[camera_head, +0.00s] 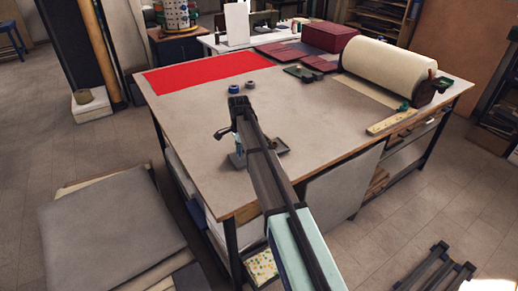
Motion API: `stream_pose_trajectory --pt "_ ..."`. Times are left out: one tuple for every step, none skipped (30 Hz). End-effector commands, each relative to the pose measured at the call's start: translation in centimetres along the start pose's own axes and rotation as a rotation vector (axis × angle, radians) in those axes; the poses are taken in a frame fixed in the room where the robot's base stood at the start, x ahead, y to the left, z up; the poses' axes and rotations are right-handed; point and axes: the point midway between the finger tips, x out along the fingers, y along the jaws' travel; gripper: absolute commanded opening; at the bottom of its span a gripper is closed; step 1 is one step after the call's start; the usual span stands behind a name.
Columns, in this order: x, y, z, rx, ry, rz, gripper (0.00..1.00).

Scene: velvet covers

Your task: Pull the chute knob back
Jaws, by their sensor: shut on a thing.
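My arm reaches up from the bottom of the head view over the worktable. My gripper (239,103) is at its far end, dark and seen from behind. It is shut on what I take to be the chute knob, which the jaws hide. A small bench device stands under and beside my arm, mostly hidden by it. Its dark side handle (222,132) sticks out to the left, and its grey base (236,161) shows on the table.
The worktable (190,115) carries a red cloth (200,73), two small rolls (234,88), a dark red box (327,37) and a large cream roll (388,70). Grey sheets (110,225) are stacked at lower left. The tabletop is clear left of the device.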

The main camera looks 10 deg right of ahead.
Motion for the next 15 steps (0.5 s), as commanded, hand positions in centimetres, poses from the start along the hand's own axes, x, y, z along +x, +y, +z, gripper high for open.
stream_pose_trajectory --pt "0.2 0.2 0.3 0.000 -0.001 0.004 0.14" --pt "0.2 0.2 0.5 0.000 -0.001 0.004 0.14" --pt "0.2 0.2 0.7 0.000 -0.001 0.004 0.14" --pt "0.2 0.2 0.8 0.000 -0.001 0.005 0.14" --pt "0.2 0.2 0.9 0.000 -0.001 0.005 0.14" --pt "0.2 0.2 1.1 -0.001 -0.001 0.005 0.14" --pt "0.2 0.2 1.3 -0.001 -0.001 0.005 0.14" --pt "0.2 0.2 1.4 -0.001 -0.001 0.005 0.14" --pt "0.2 0.2 1.6 -0.001 -0.001 0.005 0.14" --pt "0.2 0.2 1.7 -0.001 -0.001 0.005 0.14" --pt "0.2 0.2 1.8 -0.001 -0.001 0.005 0.14" --pt "0.2 0.2 2.0 -0.001 -0.001 0.005 0.14" --pt "0.2 0.2 2.1 -0.001 -0.001 0.005 0.14" --pt "0.2 0.2 2.2 -0.001 -0.001 0.005 0.14" --pt "0.2 0.2 2.4 -0.001 -0.001 0.005 0.14"
